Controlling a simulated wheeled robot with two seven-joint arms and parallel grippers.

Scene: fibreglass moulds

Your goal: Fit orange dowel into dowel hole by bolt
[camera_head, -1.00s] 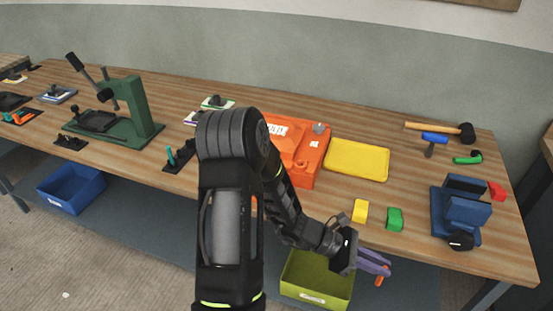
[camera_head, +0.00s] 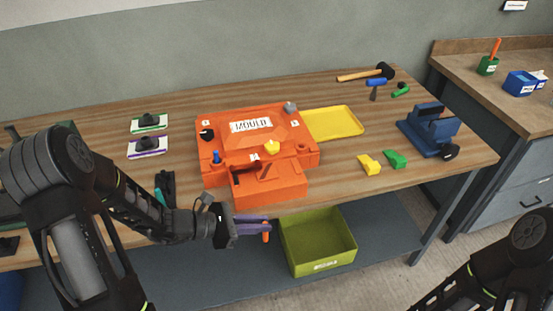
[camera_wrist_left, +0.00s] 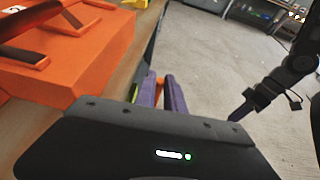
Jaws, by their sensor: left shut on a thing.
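The orange dowel (camera_head: 266,237) is upright between the purple fingertips of my left gripper (camera_head: 257,226), which is shut on it. The gripper is beyond the table's front edge, in front of and below the orange mould (camera_head: 285,135). On the mould's top are a grey piece (camera_head: 290,107) that may be the bolt, a blue peg (camera_head: 217,157), a yellow knob (camera_head: 272,147) and a black knob (camera_head: 207,134). I cannot make out the dowel hole.
A green bin (camera_head: 318,240) stands below the front edge. A yellow tray (camera_head: 335,122) lies right of the mould, with a yellow block (camera_head: 369,164) and a green block (camera_head: 395,159) nearer. A blue vise (camera_head: 428,130) is at the right.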

